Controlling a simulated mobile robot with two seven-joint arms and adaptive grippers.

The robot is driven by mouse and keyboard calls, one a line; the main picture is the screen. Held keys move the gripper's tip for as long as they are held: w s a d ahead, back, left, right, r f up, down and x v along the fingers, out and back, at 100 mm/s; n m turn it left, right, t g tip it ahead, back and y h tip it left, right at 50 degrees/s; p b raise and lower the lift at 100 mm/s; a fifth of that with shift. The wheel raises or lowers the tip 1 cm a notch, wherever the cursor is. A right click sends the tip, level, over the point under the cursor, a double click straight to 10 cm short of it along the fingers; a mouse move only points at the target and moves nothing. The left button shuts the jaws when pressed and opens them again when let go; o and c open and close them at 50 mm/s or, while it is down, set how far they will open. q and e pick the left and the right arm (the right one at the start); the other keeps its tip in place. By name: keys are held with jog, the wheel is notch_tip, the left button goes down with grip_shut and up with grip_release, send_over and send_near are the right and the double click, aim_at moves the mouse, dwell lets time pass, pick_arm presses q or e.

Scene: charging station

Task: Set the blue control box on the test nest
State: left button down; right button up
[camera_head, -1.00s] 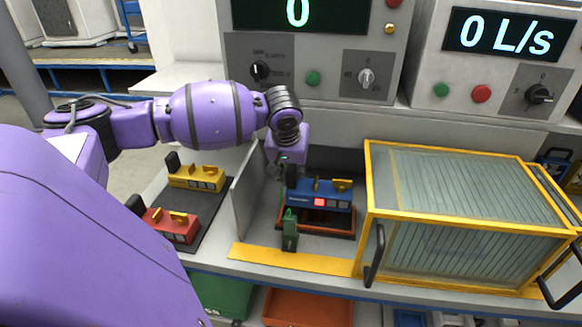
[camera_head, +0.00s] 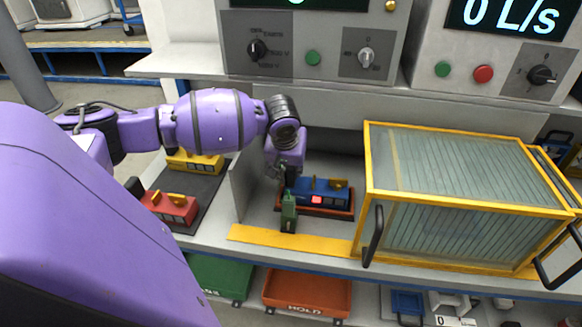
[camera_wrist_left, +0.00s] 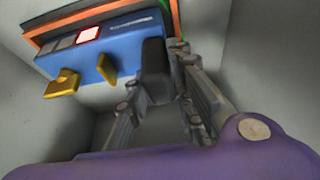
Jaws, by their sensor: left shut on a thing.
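The blue control box (camera_head: 335,195) is in the head view, level, at the orange-brown test nest (camera_head: 338,213). The nest's rim shows just below the box's front; I cannot tell whether the box is fully seated. My left gripper (camera_head: 286,180) is at the box's left end, shut on its black end part. In the left wrist view, the gripper (camera_wrist_left: 160,95) has its fingers around that black part (camera_wrist_left: 155,68); the blue box (camera_wrist_left: 125,42) and an orange nest edge (camera_wrist_left: 75,20) show beyond. My right gripper is not in view.
A green upright part (camera_head: 289,213) stands at the nest's front left. A yellow-framed glass enclosure (camera_head: 460,208) is close on the right. A grey partition (camera_head: 241,187) is on the left, with a red box (camera_head: 172,207) and a yellow box (camera_head: 195,162) beyond it.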

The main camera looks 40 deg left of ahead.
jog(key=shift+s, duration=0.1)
pick_arm(q)
jog(key=c, duration=1.5)
grip_release()
jog(key=shift+o, duration=0.2)
jog(key=shift+s, duration=0.1)
jog(key=shift+r, duration=0.35)
jog(key=v, duration=1.1)
jog(key=shift+r, duration=0.2)
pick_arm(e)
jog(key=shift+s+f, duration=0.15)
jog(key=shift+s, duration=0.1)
pick_arm(q)
jog(key=shift+s+d, duration=0.1)
